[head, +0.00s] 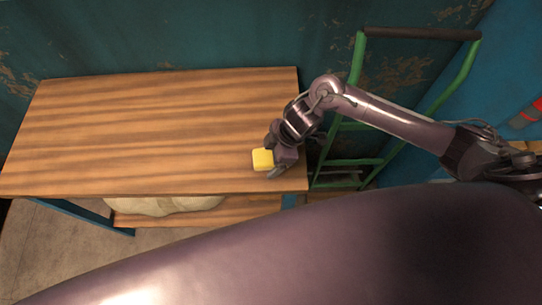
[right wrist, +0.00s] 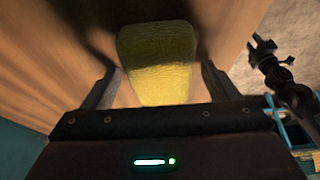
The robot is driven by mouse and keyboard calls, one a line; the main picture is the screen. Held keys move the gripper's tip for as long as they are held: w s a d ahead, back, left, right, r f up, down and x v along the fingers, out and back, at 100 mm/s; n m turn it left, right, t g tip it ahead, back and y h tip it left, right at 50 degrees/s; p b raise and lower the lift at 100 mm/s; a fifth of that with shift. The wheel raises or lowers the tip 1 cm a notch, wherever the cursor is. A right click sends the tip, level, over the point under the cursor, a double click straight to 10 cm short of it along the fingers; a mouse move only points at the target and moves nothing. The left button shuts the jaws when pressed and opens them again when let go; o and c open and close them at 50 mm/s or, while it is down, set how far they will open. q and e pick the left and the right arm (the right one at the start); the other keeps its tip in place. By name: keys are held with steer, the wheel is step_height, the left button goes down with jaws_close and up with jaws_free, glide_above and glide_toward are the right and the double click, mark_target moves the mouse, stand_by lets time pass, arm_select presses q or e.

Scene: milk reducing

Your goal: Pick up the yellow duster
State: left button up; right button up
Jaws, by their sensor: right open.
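The yellow duster (head: 262,160) is a small block on the wooden table near its right front corner. My right gripper (head: 271,159) is at the duster's right side, with its fingers on either side of it. In the right wrist view the duster (right wrist: 158,62) lies between the two open fingers (right wrist: 160,72), with a gap visible on each side. My left gripper is outside the head view; a dark gripper, apparently my left one (right wrist: 268,52), shows small at the right of the wrist view, its jaw state unclear.
The wooden table top (head: 150,120) is otherwise bare. A pale sack (head: 165,205) lies on the shelf below. A green hand truck (head: 355,60) stands just right of the table, under my right arm. A teal wall (head: 200,35) is behind.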

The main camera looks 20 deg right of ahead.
steer(key=c, duration=1.1)
step_height(320, 180, up, 12)
step_height(320, 180, up, 8)
steer(key=p, duration=0.2)
glide_above(271, 155)
steer(key=shift+s+r, duration=0.1)
steer(key=o, duration=0.4)
steer(key=shift+c, duration=1.3)
